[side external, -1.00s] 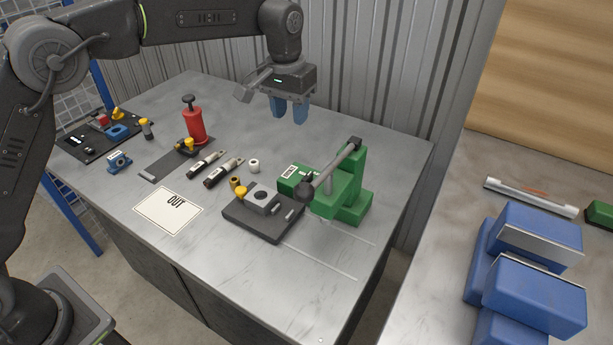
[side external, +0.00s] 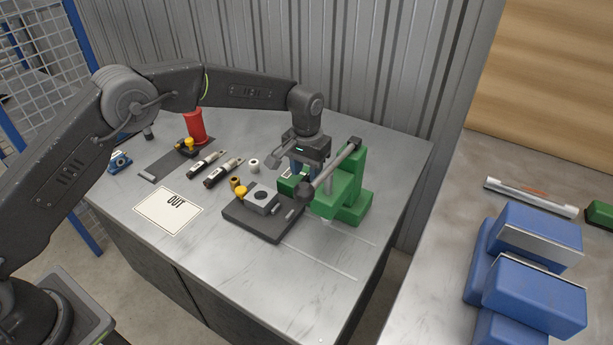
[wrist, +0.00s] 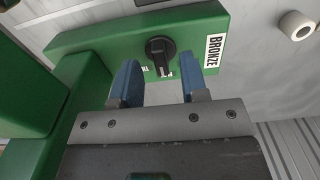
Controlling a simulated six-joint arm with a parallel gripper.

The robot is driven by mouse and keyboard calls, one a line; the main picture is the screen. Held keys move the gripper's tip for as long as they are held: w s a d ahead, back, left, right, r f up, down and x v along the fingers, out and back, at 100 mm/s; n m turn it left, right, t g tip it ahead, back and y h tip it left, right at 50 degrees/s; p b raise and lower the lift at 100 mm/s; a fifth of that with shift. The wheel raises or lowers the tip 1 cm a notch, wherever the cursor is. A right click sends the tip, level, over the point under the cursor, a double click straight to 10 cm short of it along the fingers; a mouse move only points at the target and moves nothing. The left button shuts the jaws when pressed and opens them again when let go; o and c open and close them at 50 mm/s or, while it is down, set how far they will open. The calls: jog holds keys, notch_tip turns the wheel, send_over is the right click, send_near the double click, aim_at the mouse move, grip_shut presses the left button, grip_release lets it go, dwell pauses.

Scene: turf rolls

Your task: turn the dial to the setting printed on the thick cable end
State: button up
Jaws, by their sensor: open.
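The black dial (wrist: 160,50) sits on the face of a green block (wrist: 90,42) in the wrist view, with small white marks, partly seen, at its near side. A label reading BRONZE is to its right. My gripper (wrist: 160,76) is open, with one blue finger to each side just short of the dial; it holds nothing. In the side view my gripper (side external: 298,172) is low over the green block, behind the lever, and hides the dial. Two dark cable ends lie left of it: a thicker one (side external: 222,172) and a thinner one (side external: 205,164). Their print is too small to read.
A green lever press (side external: 346,190) with a long grey handle stands close right of my gripper. A dark plate with a grey block (side external: 262,198) lies in front. A white ring (side external: 254,163) is nearby. The OUT card (side external: 168,211) lies at the left front.

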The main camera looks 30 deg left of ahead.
jog(key=shift+f, duration=1.25)
jog(key=shift+c, duration=0.3)
grip_shut()
